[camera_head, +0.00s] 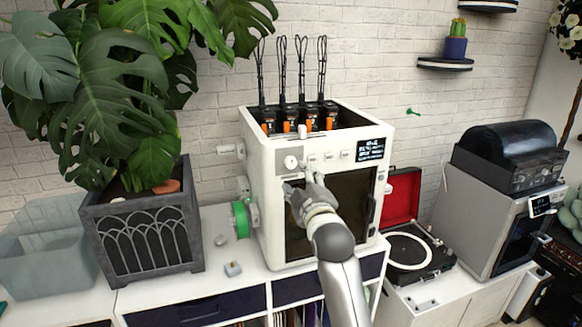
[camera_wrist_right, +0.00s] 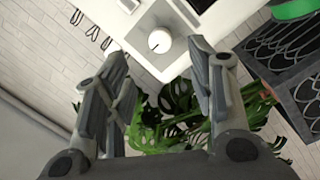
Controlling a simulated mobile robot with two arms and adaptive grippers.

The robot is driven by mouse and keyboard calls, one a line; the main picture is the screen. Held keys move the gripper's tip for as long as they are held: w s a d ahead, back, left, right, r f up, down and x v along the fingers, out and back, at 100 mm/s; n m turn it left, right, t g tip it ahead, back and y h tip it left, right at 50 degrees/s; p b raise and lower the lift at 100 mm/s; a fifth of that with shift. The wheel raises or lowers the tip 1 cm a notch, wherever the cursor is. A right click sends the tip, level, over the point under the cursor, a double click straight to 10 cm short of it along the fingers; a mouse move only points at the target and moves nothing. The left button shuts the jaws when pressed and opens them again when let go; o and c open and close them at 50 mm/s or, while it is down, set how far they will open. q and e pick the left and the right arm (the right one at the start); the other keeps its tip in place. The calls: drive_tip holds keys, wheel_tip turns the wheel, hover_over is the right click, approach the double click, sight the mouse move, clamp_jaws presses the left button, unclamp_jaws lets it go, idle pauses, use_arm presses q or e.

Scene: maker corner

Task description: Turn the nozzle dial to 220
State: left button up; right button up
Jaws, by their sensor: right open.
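The nozzle dial (camera_head: 291,161) is a round white knob on a grey square panel at the upper left of the white 3D printer's front (camera_head: 266,210). A small dark mark shows on it, but I cannot read its setting. My right gripper (camera_head: 303,184) is open and empty in front of the printer, just below and right of the dial. In the right wrist view, the dial (camera_wrist_right: 160,41) lies ahead between the spread fingertips, apart from both. My left gripper is not in view.
Several small buttons (camera_head: 329,157) and a lit display (camera_head: 370,149) sit right of the dial. A green spool (camera_head: 240,218) is at the printer's left side. A potted plant (camera_head: 142,240) stands left, and a record player (camera_head: 408,250) stands right.

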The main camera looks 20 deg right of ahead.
sight(291, 164)
drive_tip(key=w+p, duration=0.1)
drive_tip(key=w, duration=0.6)
drive_tip(key=shift+w+r+p, duration=0.1)
drive_tip(key=shift+p, duration=0.3)
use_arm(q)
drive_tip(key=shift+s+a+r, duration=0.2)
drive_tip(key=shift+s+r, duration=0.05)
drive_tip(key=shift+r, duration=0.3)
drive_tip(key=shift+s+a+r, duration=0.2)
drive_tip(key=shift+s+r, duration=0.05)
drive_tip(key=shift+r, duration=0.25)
use_arm(e)
drive_tip(key=shift+w, duration=0.6)
drive_tip(key=shift+d, duration=0.1)
drive_tip(key=c, duration=1)
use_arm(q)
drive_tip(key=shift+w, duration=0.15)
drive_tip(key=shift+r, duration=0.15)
